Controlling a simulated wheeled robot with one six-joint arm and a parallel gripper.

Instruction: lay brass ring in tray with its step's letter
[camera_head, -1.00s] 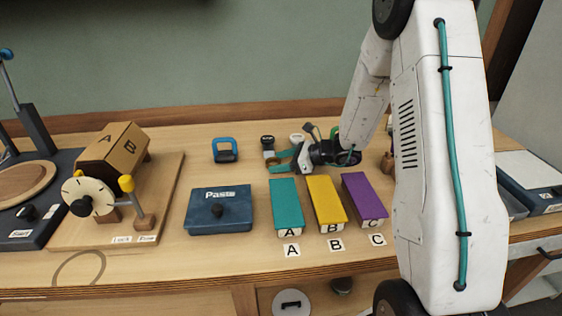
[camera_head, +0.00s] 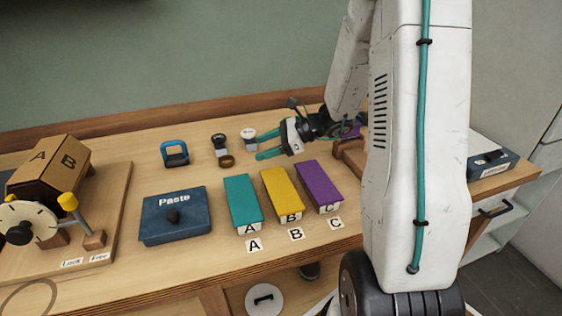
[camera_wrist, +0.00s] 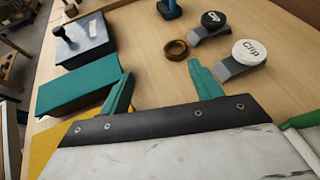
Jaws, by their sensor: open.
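The brass ring (camera_head: 227,161) lies flat on the bench behind the teal tray. It also shows in the wrist view (camera_wrist: 176,49), just beyond my fingertips. My gripper (camera_head: 261,147) is open and empty, with teal fingers pointing left toward the ring; in the wrist view (camera_wrist: 160,72) the ring is clear of both fingers. Three trays stand in a row with letter cards in front: teal A (camera_head: 243,199), yellow B (camera_head: 281,193) and purple C (camera_head: 318,184). Their tops look covered. I cannot tell which letter belongs to the ring's step.
A dark-capped piece (camera_head: 219,143) and a white-capped piece marked Clip (camera_wrist: 250,52) stand near the ring. A blue Paste box (camera_head: 174,214) is left of the trays, and a blue padlock-shaped object (camera_head: 175,153) is behind it. A lettered drum (camera_head: 46,168) is at far left.

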